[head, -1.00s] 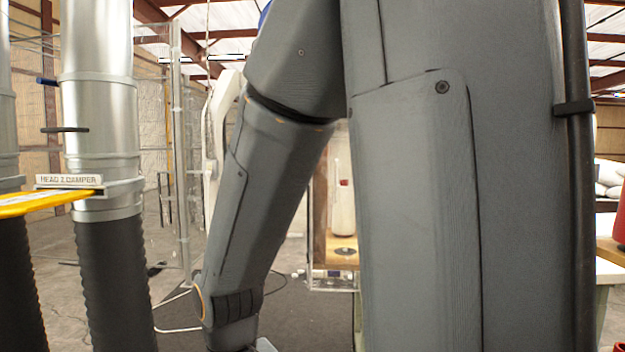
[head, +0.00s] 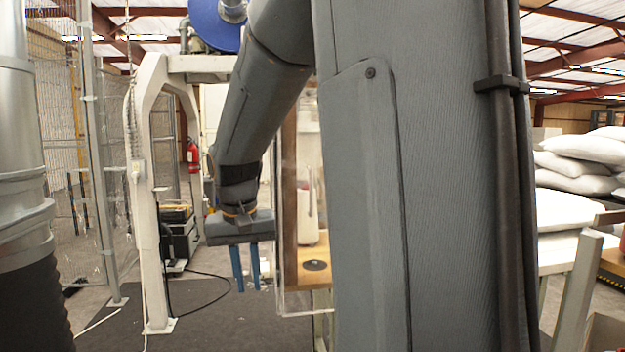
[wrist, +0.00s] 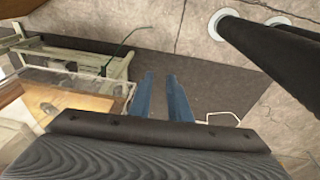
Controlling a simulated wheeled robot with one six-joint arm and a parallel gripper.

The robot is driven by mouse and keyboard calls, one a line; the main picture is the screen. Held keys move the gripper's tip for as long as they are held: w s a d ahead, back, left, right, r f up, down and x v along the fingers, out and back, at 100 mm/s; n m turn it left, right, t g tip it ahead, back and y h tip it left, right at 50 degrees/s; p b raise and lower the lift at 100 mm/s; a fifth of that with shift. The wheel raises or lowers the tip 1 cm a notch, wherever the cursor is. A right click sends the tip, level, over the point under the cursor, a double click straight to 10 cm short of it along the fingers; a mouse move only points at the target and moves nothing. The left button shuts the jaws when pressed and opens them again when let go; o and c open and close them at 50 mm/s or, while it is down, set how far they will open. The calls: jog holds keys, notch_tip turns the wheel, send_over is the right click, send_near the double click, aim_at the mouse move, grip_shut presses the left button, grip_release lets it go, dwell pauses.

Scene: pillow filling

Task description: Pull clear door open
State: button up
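The clear door (head: 285,240) is a see-through panel at the front of a cabinet with a wooden inside, left of my arm's column in the head view. Much of the cabinet is hidden behind my arm. In the wrist view a clear panel (wrist: 65,82) lies to the left of the fingers. My gripper (head: 247,290) points down, just left of the clear door in the head view, and appears apart from it. In the wrist view its two blue fingers (wrist: 160,76) stand slightly apart with only floor showing between them. No handle can be made out.
A white frame (head: 148,200) with a blue drum (head: 213,25) stands behind on the left. A metal duct (head: 22,150) with a black hose is at the far left. White sacks (head: 580,165) are piled on the right. Dark mat (head: 235,325) lies open below the gripper.

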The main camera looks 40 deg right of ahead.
jog(key=w+d+r+m+h+p, duration=0.15)
jog(key=d+r+m, duration=0.25)
jog(key=d+r, duration=0.85)
notch_tip(320, 180, up, 10)
jog(key=f+m+p, duration=0.1)
jog(key=m+p, duration=0.1)
jog(key=m, duration=0.1)
send_over(310, 185)
jog(key=s+a, duration=0.1)
jog(key=a, duration=0.1)
jog(key=shift+r+h, duration=0.25)
jog(key=shift+h, duration=0.2)
jog(key=p+x, duration=0.1)
jog(key=x, duration=0.6)
jog(key=shift+w+d+f, duration=0.1)
jog(key=shift+f, duration=0.1)
jog(key=shift+c, duration=0.3)
grip_shut()
